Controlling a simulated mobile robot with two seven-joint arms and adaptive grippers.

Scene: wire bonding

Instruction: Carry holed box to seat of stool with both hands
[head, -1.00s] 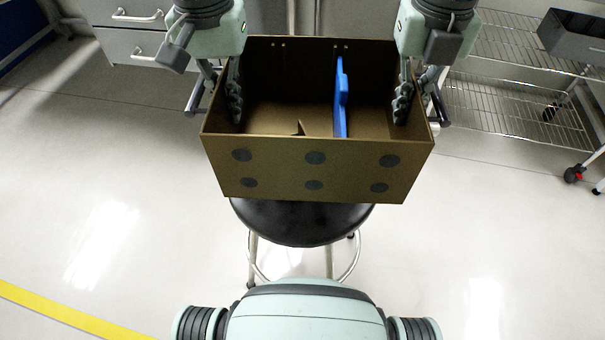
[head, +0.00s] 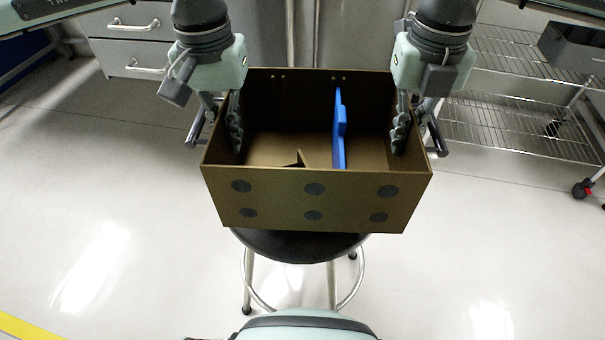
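The holed box (head: 312,199) is a brown open-topped box with several dark round spots on its front wall. A blue flat piece (head: 339,135) stands upright inside it. My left gripper (head: 216,125) straddles the box's left wall, one finger inside and one outside. My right gripper (head: 415,127) straddles the right wall the same way. Both appear shut on the walls, and the box looks level. The stool's round black seat (head: 300,246) shows below the box's front edge, its rear part hidden by the box. I cannot tell whether the box touches the seat.
Grey drawers (head: 130,45) stand at the back left. A wire shelf rack (head: 520,125) on wheels stands at the back right, holding a dark bin (head: 575,48). The floor on both sides of the stool is clear.

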